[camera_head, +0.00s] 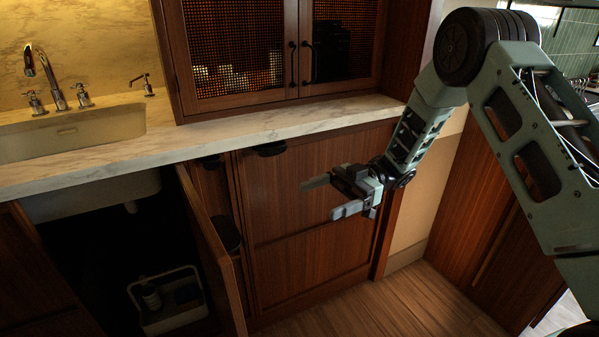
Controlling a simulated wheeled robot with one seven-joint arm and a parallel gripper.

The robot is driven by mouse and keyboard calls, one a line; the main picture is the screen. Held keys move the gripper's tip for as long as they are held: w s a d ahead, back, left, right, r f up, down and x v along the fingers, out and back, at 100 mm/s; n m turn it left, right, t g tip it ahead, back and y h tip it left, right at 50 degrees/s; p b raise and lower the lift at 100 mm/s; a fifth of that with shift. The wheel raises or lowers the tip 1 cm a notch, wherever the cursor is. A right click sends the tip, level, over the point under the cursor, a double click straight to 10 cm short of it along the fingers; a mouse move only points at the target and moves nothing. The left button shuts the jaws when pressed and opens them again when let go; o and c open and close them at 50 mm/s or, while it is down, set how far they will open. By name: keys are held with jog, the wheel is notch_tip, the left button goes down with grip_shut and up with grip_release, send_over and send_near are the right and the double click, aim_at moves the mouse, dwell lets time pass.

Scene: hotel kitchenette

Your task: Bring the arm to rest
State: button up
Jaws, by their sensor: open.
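My arm (520,130) comes in from the right and bends down toward the left. My gripper (325,197) hangs at its end in front of the wooden cabinet front (310,225), below the counter's edge. Its two fingers point left and stand apart, with nothing between them. I cannot tell how far the fingers are from the cabinet front.
A cabinet door (212,250) stands open under the sink (75,132). Inside, a light caddy (172,318) holds a bottle (151,295). The marble counter (270,127) runs above, with a mesh-door cabinet (238,50) on it. Wood floor (400,305) is clear at lower right.

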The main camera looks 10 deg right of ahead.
jog(key=w+a+r+m+t+h, duration=0.45)
jog(key=w+a+t, duration=0.25)
jog(key=a+t, duration=0.4)
jog(key=s+d+f+m+g+h, duration=0.1)
jog(key=s+d+m+g+h, duration=0.2)
jog(key=s, duration=0.8)
jog(key=s+d+m+h, duration=0.25)
jog(key=s+h, duration=0.25)
jog(key=s, duration=0.5)
jog(key=s+d+f+m+g+h, duration=0.15)
jog(key=s+m+h, duration=0.25)
jog(key=s, duration=0.7)
notch_tip(320, 180, up, 14)
jog(key=p, duration=1.3)
jog(key=shift+s+d+f+g, duration=0.2)
jog(key=shift+s+d+g, duration=0.05)
jog(key=shift+s+g, duration=0.2)
